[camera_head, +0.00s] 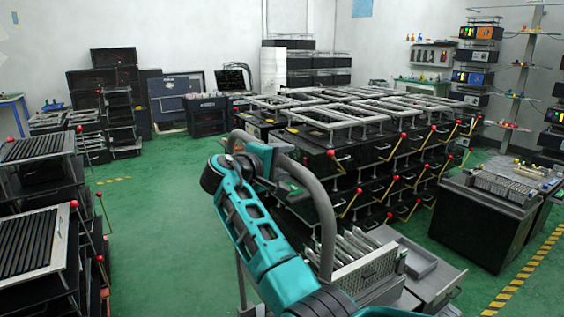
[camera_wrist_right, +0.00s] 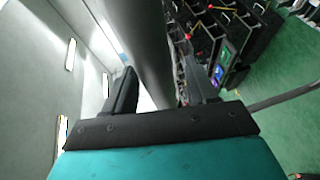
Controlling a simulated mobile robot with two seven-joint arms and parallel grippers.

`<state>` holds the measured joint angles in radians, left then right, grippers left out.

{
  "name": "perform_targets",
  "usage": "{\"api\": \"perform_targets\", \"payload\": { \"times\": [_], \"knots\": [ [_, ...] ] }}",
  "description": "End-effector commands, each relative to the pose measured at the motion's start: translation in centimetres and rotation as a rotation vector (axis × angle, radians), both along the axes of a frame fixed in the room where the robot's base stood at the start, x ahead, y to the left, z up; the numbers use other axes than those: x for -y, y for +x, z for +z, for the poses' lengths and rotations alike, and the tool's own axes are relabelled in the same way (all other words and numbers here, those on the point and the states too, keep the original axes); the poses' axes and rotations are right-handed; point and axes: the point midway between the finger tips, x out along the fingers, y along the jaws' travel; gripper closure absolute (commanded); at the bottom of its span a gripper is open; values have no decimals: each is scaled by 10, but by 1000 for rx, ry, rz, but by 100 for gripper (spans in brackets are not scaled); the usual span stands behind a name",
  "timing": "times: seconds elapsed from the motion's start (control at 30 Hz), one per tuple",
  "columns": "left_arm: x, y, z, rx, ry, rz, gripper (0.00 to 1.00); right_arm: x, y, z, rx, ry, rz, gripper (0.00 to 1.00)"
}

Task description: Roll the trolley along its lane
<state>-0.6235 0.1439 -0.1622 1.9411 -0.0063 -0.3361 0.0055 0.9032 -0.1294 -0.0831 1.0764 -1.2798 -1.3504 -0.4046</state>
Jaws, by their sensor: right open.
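The trolley shows at the bottom centre of the head view, with a thick grey curved handle bar (camera_head: 322,215) and a metal rack (camera_head: 362,274) low down. My right gripper (camera_head: 250,145) is at the upper left end of that bar. In the right wrist view, the two dark fingers of my right gripper (camera_wrist_right: 160,75) stand apart, and the grey bar (camera_wrist_right: 148,40) runs up between and beyond them. I cannot tell whether a finger touches the bar. My teal forearm hides part of the trolley. My left gripper is out of view.
Stacked black cases (camera_head: 345,135) with red-knobbed levers stand just beyond the trolley. Another black stack (camera_head: 35,215) stands at the left. Green floor (camera_head: 160,235) is clear between them. A dark cabinet (camera_head: 480,225) and a yellow-black floor stripe (camera_head: 524,272) lie at the right.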

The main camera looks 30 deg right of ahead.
Motion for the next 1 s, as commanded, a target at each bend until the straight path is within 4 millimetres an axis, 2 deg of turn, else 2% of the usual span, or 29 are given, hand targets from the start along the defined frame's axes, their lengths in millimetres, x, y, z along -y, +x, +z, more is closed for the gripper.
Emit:
{"api": "perform_targets", "payload": {
  "times": [0.17,0.6,0.8,1.0],
  "knots": [
    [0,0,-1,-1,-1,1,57,-15,-6,3,1,0,4,43],
    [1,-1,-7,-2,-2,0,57,-94,-48,18,1,2,3,43],
    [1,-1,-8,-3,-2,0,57,-110,-57,22,-1,2,0,43],
    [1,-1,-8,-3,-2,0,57,-113,-59,23,-1,1,-1,43]
  ]
}}
